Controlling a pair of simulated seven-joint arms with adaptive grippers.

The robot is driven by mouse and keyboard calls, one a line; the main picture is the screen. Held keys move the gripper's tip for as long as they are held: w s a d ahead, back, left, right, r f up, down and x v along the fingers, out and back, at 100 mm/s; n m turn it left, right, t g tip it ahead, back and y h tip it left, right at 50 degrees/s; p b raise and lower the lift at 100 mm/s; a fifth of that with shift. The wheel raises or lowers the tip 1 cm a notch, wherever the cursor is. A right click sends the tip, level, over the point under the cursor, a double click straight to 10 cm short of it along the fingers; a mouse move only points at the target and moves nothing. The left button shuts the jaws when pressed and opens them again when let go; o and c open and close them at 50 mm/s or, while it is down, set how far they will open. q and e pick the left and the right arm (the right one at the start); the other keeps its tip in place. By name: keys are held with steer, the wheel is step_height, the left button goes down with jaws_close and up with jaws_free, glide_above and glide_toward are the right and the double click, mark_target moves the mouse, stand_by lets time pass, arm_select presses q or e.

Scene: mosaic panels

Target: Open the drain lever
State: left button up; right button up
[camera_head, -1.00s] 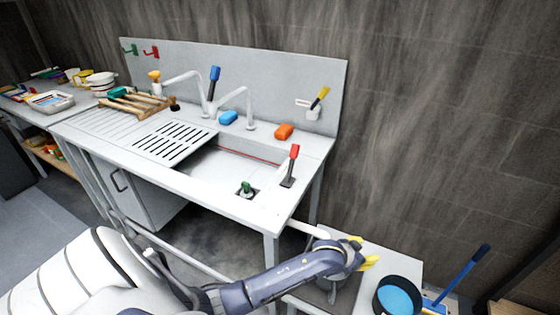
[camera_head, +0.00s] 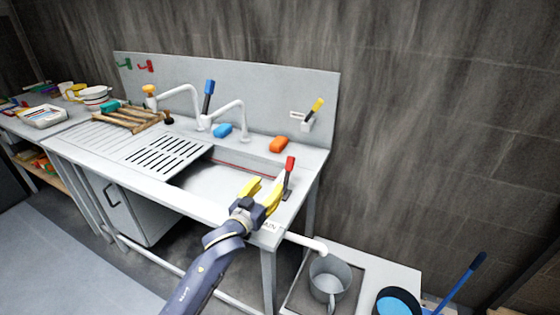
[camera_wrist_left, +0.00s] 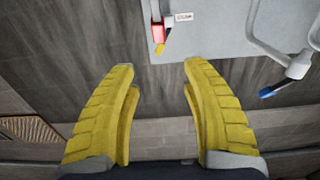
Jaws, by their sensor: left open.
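The lever with a red grip (camera_head: 290,164) stands upright on the right rim of the sink. Its lower part is close behind my fingers. A partly covered label ending in "AIN" (camera_head: 269,227) is on the front edge below it. My left gripper (camera_head: 262,194) is open and empty over the sink's front right corner, just left of and in front of the lever. I cannot tell whether it touches. In the left wrist view, both yellow fingers (camera_wrist_left: 160,105) are spread with nothing between them. A red piece (camera_wrist_left: 158,33) shows beyond them, near a yellow tip. The drain plug area is hidden.
A white pipe (camera_head: 306,242) ends above a grey bucket (camera_head: 329,281). A yellow-handled lever (camera_head: 317,105) is on the back panel.

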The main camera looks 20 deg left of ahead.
mark_target(289, 161)
arm_select(q)
steer(key=w, duration=0.5)
steer(key=w+d, duration=0.1)
steer(key=w, duration=0.5)
steer(key=w+d, duration=0.1)
steer(key=w, duration=0.4)
steer(key=shift+w, duration=0.35)
jaws_close()
